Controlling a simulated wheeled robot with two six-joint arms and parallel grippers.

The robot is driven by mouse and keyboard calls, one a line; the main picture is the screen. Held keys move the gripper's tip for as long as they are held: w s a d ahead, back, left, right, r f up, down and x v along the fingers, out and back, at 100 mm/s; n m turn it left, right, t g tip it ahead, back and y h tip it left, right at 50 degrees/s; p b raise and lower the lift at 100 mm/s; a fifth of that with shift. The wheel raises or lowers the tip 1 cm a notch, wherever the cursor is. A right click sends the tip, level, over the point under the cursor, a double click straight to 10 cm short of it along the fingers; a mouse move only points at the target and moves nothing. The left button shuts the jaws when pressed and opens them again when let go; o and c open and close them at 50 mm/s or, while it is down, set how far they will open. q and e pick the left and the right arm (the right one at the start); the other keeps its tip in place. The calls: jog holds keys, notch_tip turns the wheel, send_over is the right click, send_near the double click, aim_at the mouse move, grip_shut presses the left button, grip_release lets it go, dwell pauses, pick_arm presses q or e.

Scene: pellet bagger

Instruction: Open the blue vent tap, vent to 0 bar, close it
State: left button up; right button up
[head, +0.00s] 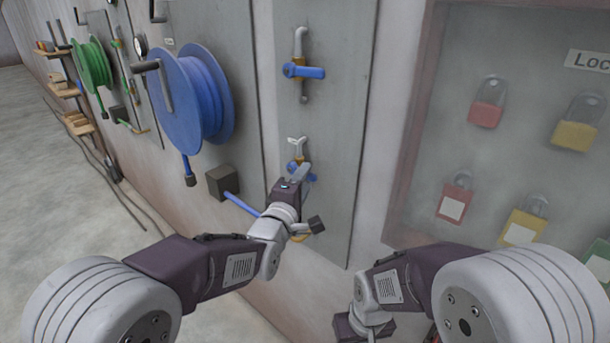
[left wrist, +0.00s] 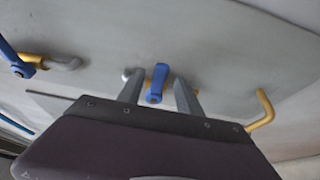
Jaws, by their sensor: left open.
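Two taps with blue levers are on the grey wall panel. The upper tap (head: 303,71) has its lever lying sideways across a pipe. The lower tap (head: 292,166) is partly hidden behind my left gripper (head: 301,176). In the left wrist view, a blue lever (left wrist: 157,82) stands between the two open fingers, and the jaws are not closed on it. Another blue lever (left wrist: 10,57) on a brass fitting shows at the left edge there.
A blue hose reel (head: 190,95) and a green one (head: 92,65) hang on the wall at left. A small gauge (head: 140,46) is beyond. A lockout cabinet (head: 415,150) with several padlocks is at right. A brass bent pipe (left wrist: 263,110) stands right of the fingers.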

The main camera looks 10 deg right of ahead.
pick_arm(q)
jog(key=shift+w+d, duration=0.3)
jog(key=shift+w, duration=0.1)
grip_shut()
dwell(1.2)
